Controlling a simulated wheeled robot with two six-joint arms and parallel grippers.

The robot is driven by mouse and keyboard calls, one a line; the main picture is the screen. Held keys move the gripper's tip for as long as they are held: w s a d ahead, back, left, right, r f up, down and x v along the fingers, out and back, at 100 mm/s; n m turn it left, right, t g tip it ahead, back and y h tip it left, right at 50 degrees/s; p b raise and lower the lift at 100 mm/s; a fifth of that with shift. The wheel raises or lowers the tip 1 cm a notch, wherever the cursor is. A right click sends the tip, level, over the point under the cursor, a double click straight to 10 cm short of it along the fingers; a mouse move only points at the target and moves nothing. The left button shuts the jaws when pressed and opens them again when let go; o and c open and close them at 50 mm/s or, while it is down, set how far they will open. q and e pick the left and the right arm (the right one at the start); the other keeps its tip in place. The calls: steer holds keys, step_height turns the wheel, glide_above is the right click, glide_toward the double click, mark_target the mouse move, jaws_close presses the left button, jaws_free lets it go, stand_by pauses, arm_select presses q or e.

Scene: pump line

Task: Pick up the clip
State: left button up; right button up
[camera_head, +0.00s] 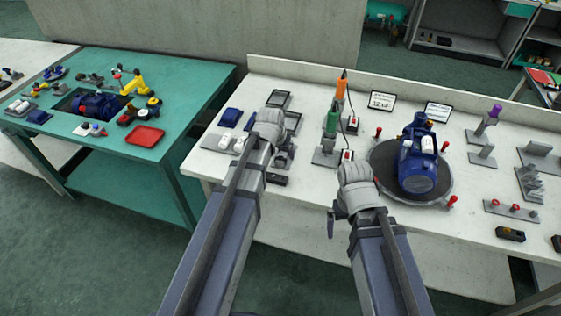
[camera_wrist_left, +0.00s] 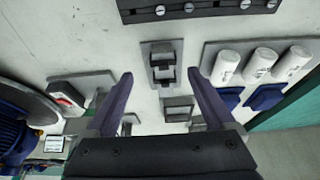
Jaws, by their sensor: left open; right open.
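What looks like the clip is a small dark frame-shaped part (camera_wrist_left: 163,72) on a grey holder plate (camera_wrist_left: 152,47) in the left wrist view. My left gripper (camera_wrist_left: 160,80) is open, with one finger on each side of that part and visible gaps to both. In the head view the left gripper (camera_head: 268,132) is over the bench's left part and its hand hides its fingertips. Part of the dark holder (camera_head: 284,158) shows beside it. My right gripper (camera_head: 340,212) is open and empty at the bench front, left of the blue pump.
A black bar with screws (camera_wrist_left: 200,10) lies near the holder. A red-switch box (camera_wrist_left: 68,95) is at the other. The blue pump (camera_head: 418,170) stands on a round turntable (camera_head: 382,168).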

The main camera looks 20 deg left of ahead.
mark_target(280, 157)
arm_select(q)
steer(key=shift+a+b+x, duration=0.1)
steer(key=shift+b+x, duration=1.15)
steer(key=shift+x, duration=0.1)
steer(key=shift+a+b+x, duration=0.15)
steer(key=shift+b+x, duration=1.1)
steer(key=shift+x, duration=0.05)
steer(key=shift+s+r, duration=0.1)
steer(key=shift+c, duration=0.2)
jaws_close()
